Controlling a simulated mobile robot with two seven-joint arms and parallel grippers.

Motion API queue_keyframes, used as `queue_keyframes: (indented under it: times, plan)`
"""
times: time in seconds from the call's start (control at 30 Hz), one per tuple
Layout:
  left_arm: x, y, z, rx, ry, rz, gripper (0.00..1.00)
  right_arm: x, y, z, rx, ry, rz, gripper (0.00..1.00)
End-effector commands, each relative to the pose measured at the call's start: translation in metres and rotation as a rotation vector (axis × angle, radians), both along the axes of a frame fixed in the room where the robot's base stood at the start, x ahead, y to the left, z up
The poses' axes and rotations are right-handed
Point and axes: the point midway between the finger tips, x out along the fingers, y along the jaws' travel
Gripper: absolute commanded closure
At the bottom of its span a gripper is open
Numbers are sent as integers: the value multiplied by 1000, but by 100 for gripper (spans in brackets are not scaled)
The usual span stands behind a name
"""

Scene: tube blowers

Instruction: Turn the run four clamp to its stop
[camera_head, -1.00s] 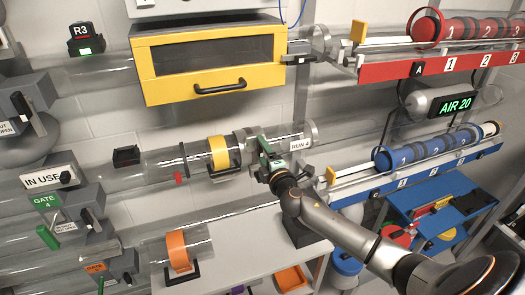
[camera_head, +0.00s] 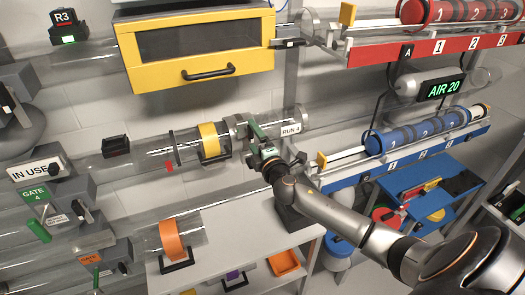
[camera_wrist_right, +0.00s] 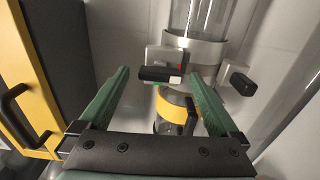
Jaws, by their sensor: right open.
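The run four tube carries a RUN 4 label (camera_head: 291,130) and a metal clamp collar (camera_head: 238,127) in the head view. In the right wrist view, the clamp's metal band (camera_wrist_right: 194,52) wraps the clear tube. A black clamp lever with a white tip (camera_wrist_right: 158,74) sticks out beside small red and green marks. My right gripper (camera_head: 254,130) is at the clamp. In the wrist view, my right gripper's green fingers (camera_wrist_right: 160,95) stand wide apart, with the lever between them in the picture; I see no contact. My left gripper is not in view.
A yellow cabinet (camera_head: 198,50) hangs above, close left in the wrist view (camera_wrist_right: 47,60). A blue rack (camera_head: 400,158) with blue canisters is at right. A white bench (camera_head: 232,225) stands below.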

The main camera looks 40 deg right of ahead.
Motion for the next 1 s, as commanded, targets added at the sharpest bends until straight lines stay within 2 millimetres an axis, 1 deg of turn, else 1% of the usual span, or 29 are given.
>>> queue_keyframes:
  times: [0.4,0.6,0.8,1.0]
  plan:
    - [0,0,-4,0,0,0,100,-72,18,-3,0,4,2,3]
    - [0,0,-6,0,0,0,100,-99,24,-2,1,3,2,3]
    - [0,0,-7,0,0,0,100,-111,27,0,-2,1,0,3]
    - [0,0,-7,0,0,0,100,-112,27,0,-2,0,0,3]
